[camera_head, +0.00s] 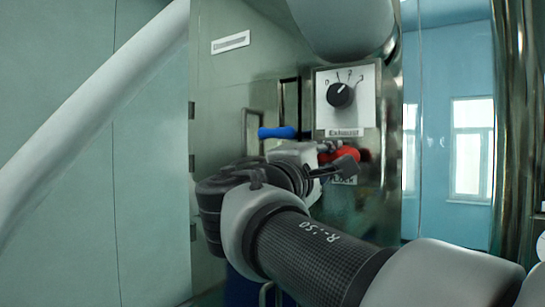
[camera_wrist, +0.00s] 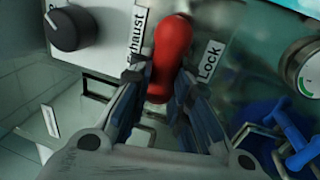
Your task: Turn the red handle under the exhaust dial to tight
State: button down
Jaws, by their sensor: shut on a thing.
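The red handle (camera_wrist: 172,50) lies between my gripper's fingers (camera_wrist: 160,88) in the wrist view, and they are shut on it. It runs lengthwise out beyond the fingertips, between the "Exhaust" label (camera_wrist: 134,38) and the "Lock" label (camera_wrist: 210,61). In the head view the red handle (camera_head: 347,155) shows just below the exhaust dial (camera_head: 341,95), partly hidden by my gripper (camera_head: 328,158). The black dial knob also shows in the wrist view (camera_wrist: 73,28) at the upper left.
A blue handle (camera_head: 277,132) sticks out left of the dial in the head view. The wrist view shows a blue valve handle (camera_wrist: 291,137) and a round gauge (camera_wrist: 303,68) at the right. A large pale pipe (camera_head: 90,100) slants across the left.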

dwell(0.3)
jog(key=c, duration=1.5)
grip_release()
jog(key=shift+o, duration=0.2)
jog(key=shift+s, duration=0.1)
jog(key=v, duration=1.2)
jog(key=s+d+f+m+g+y+b, duration=0.1)
jog(key=s+d+f+g, duration=0.15)
jog(key=d+f, duration=0.45)
jog(key=s+d+f+m+g+y+b, duration=0.1)
jog(key=s+d+f+g+y, duration=0.15)
jog(key=f, duration=0.85)
jog(key=s+d+f+m+g+y+b, duration=0.15)
jog(key=d+f+g, duration=0.3)
jog(key=f, duration=0.45)
jog(key=s+a+f+m+g+y+b, duration=0.1)
jog(key=s+a+f+m+y, duration=0.1)
jog(key=s+f, duration=0.4)
jog(key=s+a+f+m+g+y+b, duration=0.1)
jog(key=s+a+f+m+y, duration=0.2)
jog(key=f, duration=1.1)
jog(key=s+m+y, duration=0.1)
jog(key=s+m, duration=0.1)
jog(key=s, duration=0.1)
jog(key=shift+s+a+f+y+b, duration=0.2)
jog(key=shift+s+y+b, duration=0.1)
jog(key=shift+s+y, duration=0.1)
